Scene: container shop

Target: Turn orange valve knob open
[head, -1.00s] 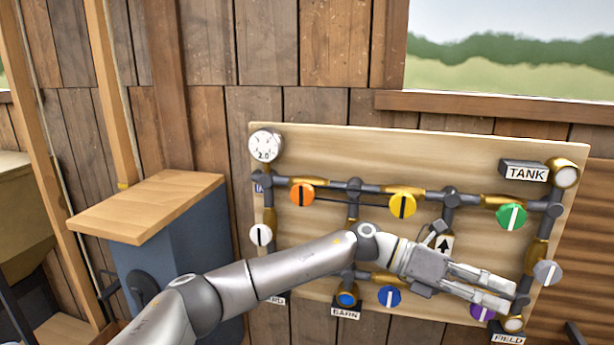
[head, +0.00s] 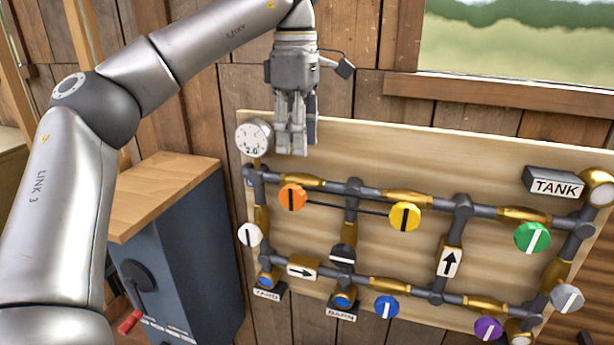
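The orange valve knob (head: 292,197) is on the upper pipe at the left part of the wooden board. It is round, and its dark stripe runs roughly up and down. My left gripper (head: 296,153) hangs above it with its fingers pointing down, beside the pressure gauge. The fingertips are apart from the knob, and nothing shows between them. The fingers look close together, but this angle does not show whether they are open or shut. My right gripper is out of view.
The pressure gauge (head: 254,138) is close to the left of my fingers. A thin dark rod links the orange knob to the yellow knob (head: 405,216). White, green, blue, purple and grey knobs sit elsewhere on the pipes. A blue cabinet (head: 185,255) with a wooden top stands at left.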

